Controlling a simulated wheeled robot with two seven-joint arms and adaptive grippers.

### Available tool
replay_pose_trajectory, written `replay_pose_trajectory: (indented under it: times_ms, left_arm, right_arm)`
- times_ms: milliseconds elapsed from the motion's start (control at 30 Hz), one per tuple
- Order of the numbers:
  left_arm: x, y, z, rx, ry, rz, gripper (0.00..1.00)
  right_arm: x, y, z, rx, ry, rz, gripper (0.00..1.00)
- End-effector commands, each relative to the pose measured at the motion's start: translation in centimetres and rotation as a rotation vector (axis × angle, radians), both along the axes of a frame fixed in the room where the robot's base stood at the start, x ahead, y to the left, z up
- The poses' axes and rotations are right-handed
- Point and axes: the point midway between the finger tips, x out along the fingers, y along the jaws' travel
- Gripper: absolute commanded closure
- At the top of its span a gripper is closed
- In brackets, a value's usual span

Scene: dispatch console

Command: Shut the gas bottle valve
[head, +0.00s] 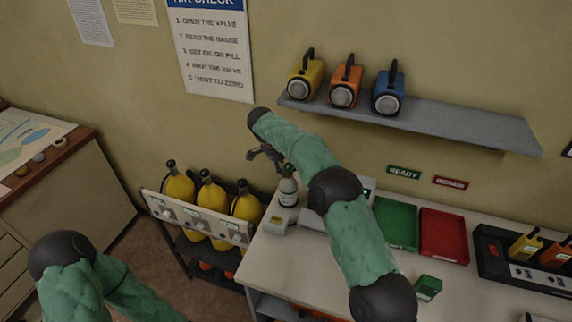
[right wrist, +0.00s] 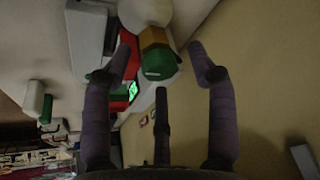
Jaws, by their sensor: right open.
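The gas bottle (head: 288,192) is a small pale grey cylinder standing upright at the left end of the white bench. Its green valve knob (head: 288,170) is on top, partly hidden by my right gripper. My right gripper (head: 263,154) is open and empty, just above and left of the knob. In the right wrist view, the green knob (right wrist: 158,64) and its brass-coloured collar (right wrist: 155,38) show between and beyond the spread fingers (right wrist: 161,74). I cannot tell whether a finger touches it. My left arm shows at the lower left; its gripper is out of frame.
Yellow cylinders (head: 211,197) stand in a rack left of the bench. A green tray (head: 396,224) and a red tray (head: 444,236) lie right of my right arm. A shelf (head: 430,118) with three lamps hangs above. A radio charger (head: 520,262) sits at the far right.

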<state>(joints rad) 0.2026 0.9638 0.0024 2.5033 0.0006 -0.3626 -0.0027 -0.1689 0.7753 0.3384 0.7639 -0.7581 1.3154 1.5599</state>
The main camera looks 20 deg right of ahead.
Motion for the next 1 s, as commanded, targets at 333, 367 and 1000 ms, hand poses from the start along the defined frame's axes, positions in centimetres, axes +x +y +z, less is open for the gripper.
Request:
replay_pose_trajectory:
  times_ms: [333, 367, 1000]
  left_arm:
    - [0.0, 0.0, 0.0, 0.0, 0.0, 0.0, 1.0]
    - [0.0, 0.0, 0.0, 0.0, 0.0, 0.0, 1.0]
    - [0.0, 0.0, 0.0, 0.0, 0.0, 0.0, 1.0]
  right_arm:
    - [-0.4, 1.2, 3.2, 0.0, -0.003, 0.0, 0.42]
    - [-0.5, 1.5, 3.8, 0.001, -0.004, 0.001, 0.42]
    - [-1.6, 4.4, 11.0, 0.0, 0.001, 0.001, 0.42]
